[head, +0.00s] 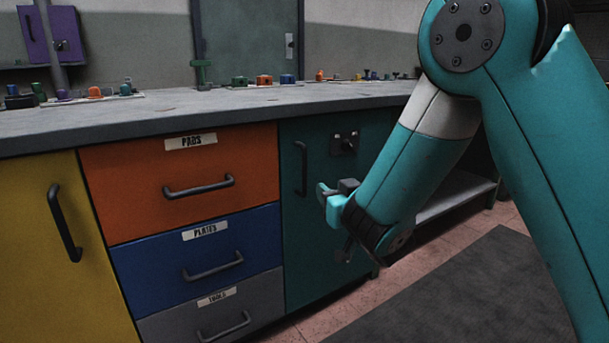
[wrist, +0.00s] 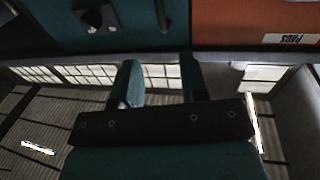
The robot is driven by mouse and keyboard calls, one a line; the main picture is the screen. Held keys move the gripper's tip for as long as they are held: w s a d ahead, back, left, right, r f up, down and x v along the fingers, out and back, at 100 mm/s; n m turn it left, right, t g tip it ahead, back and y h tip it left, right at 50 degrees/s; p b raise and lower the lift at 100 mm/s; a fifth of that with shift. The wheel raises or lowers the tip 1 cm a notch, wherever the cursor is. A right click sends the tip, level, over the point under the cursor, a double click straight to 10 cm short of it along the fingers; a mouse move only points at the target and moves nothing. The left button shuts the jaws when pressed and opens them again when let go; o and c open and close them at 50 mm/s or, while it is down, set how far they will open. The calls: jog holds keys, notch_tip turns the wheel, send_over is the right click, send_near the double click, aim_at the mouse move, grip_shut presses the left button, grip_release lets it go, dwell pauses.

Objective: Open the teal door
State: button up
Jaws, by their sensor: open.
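The teal door (head: 305,240) is at the right end of the cabinet front and looks shut. Its upright dark bar handle (head: 301,168) is near its left edge, beside the orange drawer. A dark latch with a knob (head: 344,143) sits to the right of the handle, high on the door. My gripper (head: 327,192) is in front of the door, below the latch and right of the handle. In the wrist view my gripper (wrist: 160,68) has its fingers apart with nothing between them. The handle (wrist: 162,15) and latch (wrist: 100,18) show at the top there.
An orange drawer (head: 245,150), a blue drawer (head: 150,258) and a grey drawer (head: 175,325) are left of the door. A yellow door (head: 30,240) is farther left. The worktop (head: 180,115) overhangs them. Floor with a dark mat (head: 470,290) is clear at the right.

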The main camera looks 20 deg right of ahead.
jog(key=p, duration=0.5)
send_near(305, 166)
jog(key=w, duration=0.4)
jog(key=w+b, duration=0.1)
jog(key=w, duration=0.2)
jog(key=w+a, duration=0.1)
jog(key=w, duration=0.1)
jog(key=shift+w+f, duration=0.1)
jog(key=shift+w, duration=0.2)
jog(key=shift+w+a, duration=0.1)
jog(key=shift+w, duration=0.35)
grip_shut()
